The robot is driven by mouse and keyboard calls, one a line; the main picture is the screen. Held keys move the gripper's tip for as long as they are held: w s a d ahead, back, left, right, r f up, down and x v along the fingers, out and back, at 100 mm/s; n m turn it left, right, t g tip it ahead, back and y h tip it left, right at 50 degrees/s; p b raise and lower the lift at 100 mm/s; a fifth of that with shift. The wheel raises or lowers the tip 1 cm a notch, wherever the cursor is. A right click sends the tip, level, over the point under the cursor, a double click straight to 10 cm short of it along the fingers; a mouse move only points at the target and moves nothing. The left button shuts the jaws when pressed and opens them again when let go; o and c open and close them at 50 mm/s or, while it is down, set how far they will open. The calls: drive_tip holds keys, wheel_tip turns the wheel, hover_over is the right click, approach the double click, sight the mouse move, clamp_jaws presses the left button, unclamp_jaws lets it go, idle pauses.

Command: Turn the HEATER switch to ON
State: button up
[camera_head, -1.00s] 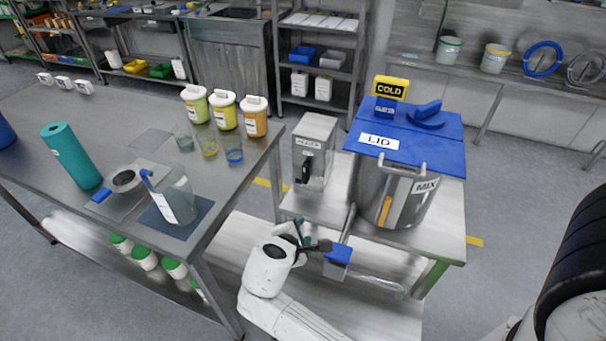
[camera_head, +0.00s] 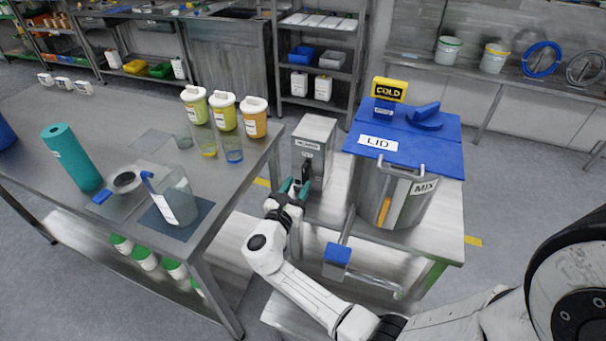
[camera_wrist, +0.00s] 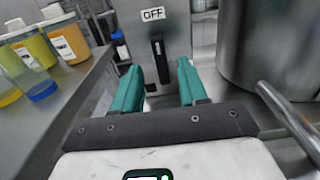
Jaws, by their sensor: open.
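The grey HEATER box (camera_head: 316,133) stands on the bench left of the steel mixing vessel. Its black switch handle (camera_head: 307,171) is on the front face. In the wrist view the handle (camera_wrist: 159,54) hangs roughly upright below a label reading OFF (camera_wrist: 152,14). My gripper (camera_head: 296,187) is right in front of the box, with its teal fingers open. In the wrist view the handle's lower end appears between the two fingertips (camera_wrist: 159,72); I cannot tell whether either finger touches it. My gripper partly hides the box's lower front in the head view.
The steel vessel (camera_head: 405,210) labelled MIX, with a blue lid (camera_head: 440,145) and a yellow COLD sign (camera_head: 389,90), stands to the right. A blue block (camera_head: 338,254) on a metal bar is below right. The left table (camera_head: 100,112) holds bottles and beakers near its edge.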

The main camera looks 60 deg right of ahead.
sight(304, 174)
drive_tip(key=shift+w+d, duration=0.2)
drive_tip(key=shift+d, duration=1.1)
drive_tip(key=shift+w+d, duration=0.2)
drive_tip(key=shift+d, duration=1.05)
drive_tip(key=shift+c, duration=0.4)
clamp_jaws()
